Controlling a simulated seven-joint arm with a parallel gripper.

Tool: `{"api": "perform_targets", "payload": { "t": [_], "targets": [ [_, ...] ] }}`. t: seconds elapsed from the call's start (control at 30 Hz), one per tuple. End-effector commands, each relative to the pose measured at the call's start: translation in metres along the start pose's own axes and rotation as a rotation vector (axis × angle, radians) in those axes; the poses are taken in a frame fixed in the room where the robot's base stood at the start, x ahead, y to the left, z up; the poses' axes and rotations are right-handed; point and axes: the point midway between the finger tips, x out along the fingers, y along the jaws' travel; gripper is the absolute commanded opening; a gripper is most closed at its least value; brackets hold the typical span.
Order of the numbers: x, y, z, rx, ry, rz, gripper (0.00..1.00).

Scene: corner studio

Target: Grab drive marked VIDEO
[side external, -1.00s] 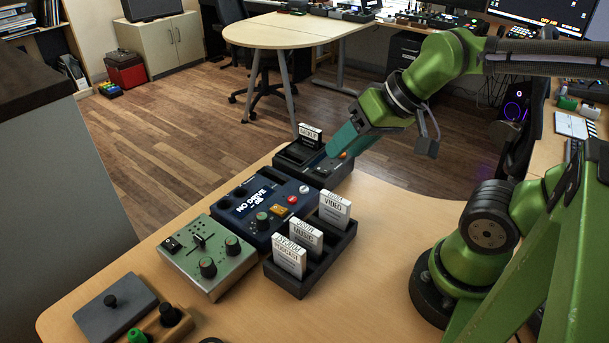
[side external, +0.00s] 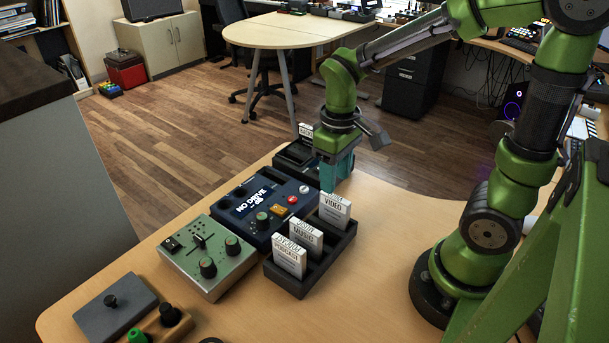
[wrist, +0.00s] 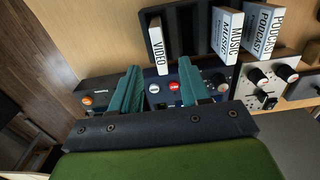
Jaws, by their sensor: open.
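The white drive marked VIDEO (side external: 334,209) stands upright in the far end slot of a black rack (side external: 318,272). In the wrist view the VIDEO drive (wrist: 158,46) is ahead of the fingers, apart from them. My gripper (side external: 336,176) points down just behind the rack's far end. In the wrist view its two teal fingers (wrist: 158,88) are spread with nothing between them. Drives marked MUSIC (side external: 305,237) and PODCAST (side external: 289,256) stand in the same rack.
A blue box reading NO DRIVE (side external: 262,208) lies beside the rack. A green control box (side external: 207,258) is left of it. A dark dock (side external: 293,158) holding another white-labelled drive stands behind, partly hidden by my gripper. The table right of the rack is clear.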

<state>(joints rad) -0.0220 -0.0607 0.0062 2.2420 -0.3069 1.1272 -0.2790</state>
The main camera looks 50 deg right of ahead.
Motion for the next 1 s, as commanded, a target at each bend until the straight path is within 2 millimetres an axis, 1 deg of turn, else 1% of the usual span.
{"api": "perform_targets", "payload": {
  "t": [0.03, 0.1, 0.2, 0.37, 0.47, 0.6, 0.7, 0.8, 0.97, 1.0],
  "targets": [
    [0.011, 0.0, 0.002, 0.001, -0.006, -0.001, 0.46],
    [0.023, 0.0, 0.001, 0.001, -0.005, 0.0, 0.46],
    [0.034, 0.0, 0.001, 0.001, -0.003, -0.001, 0.46],
    [0.043, 0.0, 0.001, 0.002, -0.001, -0.001, 0.46],
    [0.056, 0.0, 0.003, 0.002, -0.004, -0.001, 0.46],
    [0.078, 0.0, 0.004, 0.003, -0.004, -0.001, 0.46],
    [0.088, 0.0, 0.004, 0.002, -0.003, -0.001, 0.46],
    [0.092, 0.0, 0.004, 0.002, 0.0, -0.001, 0.46],
    [0.092, 0.0, 0.003, 0.003, 0.002, -0.001, 0.46],
    [0.091, 0.0, 0.003, 0.002, 0.002, -0.001, 0.43]
  ]
}}
